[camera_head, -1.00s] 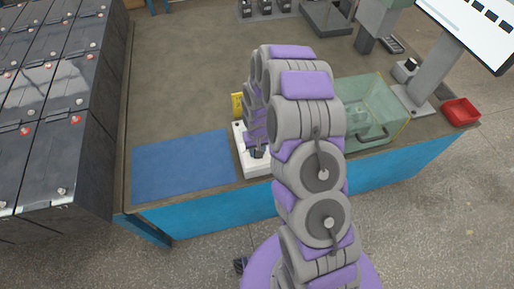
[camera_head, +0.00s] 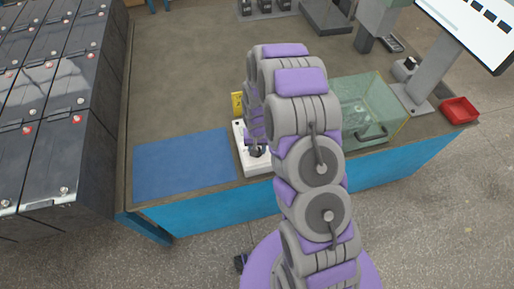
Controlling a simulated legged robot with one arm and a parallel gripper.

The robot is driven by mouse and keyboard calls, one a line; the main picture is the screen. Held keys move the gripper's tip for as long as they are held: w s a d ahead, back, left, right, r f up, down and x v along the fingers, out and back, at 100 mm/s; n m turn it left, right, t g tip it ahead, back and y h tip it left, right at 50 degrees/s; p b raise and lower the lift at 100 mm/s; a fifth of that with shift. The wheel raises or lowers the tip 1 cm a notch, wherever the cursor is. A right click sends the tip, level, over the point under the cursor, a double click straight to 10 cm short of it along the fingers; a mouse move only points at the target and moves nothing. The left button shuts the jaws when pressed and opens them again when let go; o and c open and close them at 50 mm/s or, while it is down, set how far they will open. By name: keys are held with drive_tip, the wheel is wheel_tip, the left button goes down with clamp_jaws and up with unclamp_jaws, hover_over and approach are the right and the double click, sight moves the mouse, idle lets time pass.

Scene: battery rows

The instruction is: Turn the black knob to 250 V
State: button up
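A white device (camera_head: 257,169) stands on the bench near its front edge, just right of the blue mat. A small dark part, perhaps my gripper (camera_head: 257,151) or the black knob, shows on its top; I cannot tell the two apart at this size. My arm comes down over the device from above and hides its right side and most of its top. The knob's pointer and any voltage marks cannot be read. Whether my fingers are open or shut on the knob is not visible.
A blue mat (camera_head: 180,165) lies left of the device. A yellow tag (camera_head: 237,104) stands behind it. A clear greenish box (camera_head: 385,105) with a handle stands right of my arm. A red tray (camera_head: 460,110) sits far right. Black batteries (camera_head: 50,150) fill the left side.

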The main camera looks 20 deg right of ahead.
drive_tip(key=o, duration=0.3)
wheel_tip(320, 180, up, 17)
drive_tip(key=p, duration=0.2)
drive_tip(key=shift+r+p, duration=0.15)
drive_tip(key=shift+p, duration=0.15)
idle(0.6)
drive_tip(key=s+r+n, duration=0.1)
drive_tip(key=s+r, duration=1.3)
drive_tip(key=s, duration=0.3)
drive_tip(key=shift+n+g, duration=0.6)
drive_tip(key=shift+g, duration=0.3)
drive_tip(key=s+r, duration=0.1)
drive_tip(key=s, duration=0.4)
drive_tip(key=s+r, duration=0.2)
drive_tip(key=s, duration=0.4)
drive_tip(key=s+r, duration=0.1)
drive_tip(key=s, duration=0.5)
drive_tip(key=shift+s+a+r, duration=0.1)
drive_tip(key=shift+s+r, duration=0.05)
drive_tip(key=shift+s, duration=0.05)
